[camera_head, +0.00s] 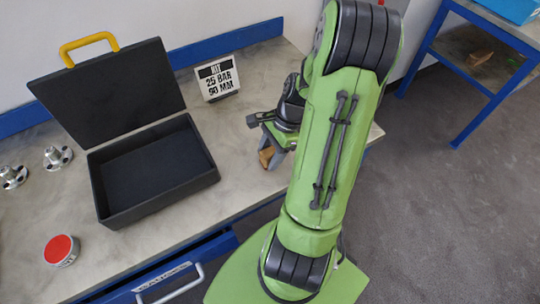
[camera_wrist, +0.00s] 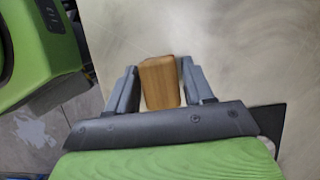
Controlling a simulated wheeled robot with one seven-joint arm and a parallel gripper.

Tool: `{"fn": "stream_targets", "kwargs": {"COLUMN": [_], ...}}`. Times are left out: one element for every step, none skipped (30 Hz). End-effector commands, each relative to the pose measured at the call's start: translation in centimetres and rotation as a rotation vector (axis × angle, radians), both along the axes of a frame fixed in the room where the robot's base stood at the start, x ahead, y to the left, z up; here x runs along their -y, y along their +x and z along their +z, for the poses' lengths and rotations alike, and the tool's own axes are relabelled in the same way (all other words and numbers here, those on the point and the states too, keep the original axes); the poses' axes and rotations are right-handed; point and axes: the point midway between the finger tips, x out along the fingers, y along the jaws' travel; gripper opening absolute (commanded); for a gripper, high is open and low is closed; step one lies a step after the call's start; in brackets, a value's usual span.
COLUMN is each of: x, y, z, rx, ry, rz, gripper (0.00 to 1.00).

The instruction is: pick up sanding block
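The sanding block is a small brown wooden block (camera_wrist: 160,82). In the wrist view it stands between the two grey fingers of my gripper (camera_wrist: 161,86), with a narrow gap visible on the right side and the left side close to the finger. My gripper is open around it. In the head view my gripper (camera_head: 275,148) is low over the right part of the table, and the block (camera_head: 266,157) shows partly beside the fingers. The rest of the block is hidden by the gripper and arm.
An open black case (camera_head: 150,205) with a yellow handle stands left of my gripper. A red-topped disc (camera_head: 61,250) and metal flanged parts (camera_head: 57,157) lie at left. A blue shelf (camera_head: 452,62) is right.

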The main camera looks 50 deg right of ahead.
Motion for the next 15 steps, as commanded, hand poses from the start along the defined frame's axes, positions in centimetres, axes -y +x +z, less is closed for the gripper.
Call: {"fn": "stream_targets", "kwargs": {"x": [0.01,0.02,0.02,0.02,0.02,0.02,0.02,0.01,0.02,0.02,0.02,0.03,0.03,0.03,0.06], "y": [0.01,0.0,0.0,0.0,0.0,0.0,0.0,0.01,0.0,0.0,0.0,0.0,0.01,0.02,0.05], "z": [0.02,0.01,0.01,0.01,0.02,0.02,0.02,0.03,0.02,0.02,0.02,0.03,0.09,0.25,0.66], "rx": [0.0,0.0,0.0,0.0,0.0,0.0,0.0,0.0,0.0,0.0,0.0,0.0,0.001,0.001,0.002], "ry": [0.0,0.0,0.0,0.0,0.0,0.0,0.0,0.0,0.0,0.0,0.0,0.0,0.0,0.0,-0.002], "rz": [0.0,0.0,0.0,0.0,0.0,0.0,0.0,0.0,0.0,0.0,0.0,0.0,0.0,0.0,0.0], "gripper": [0.44,0.39,0.33,0.28,0.24,0.18,0.13,0.08,0.07,0.07,0.07,0.07,0.07,0.07,0.07]}}
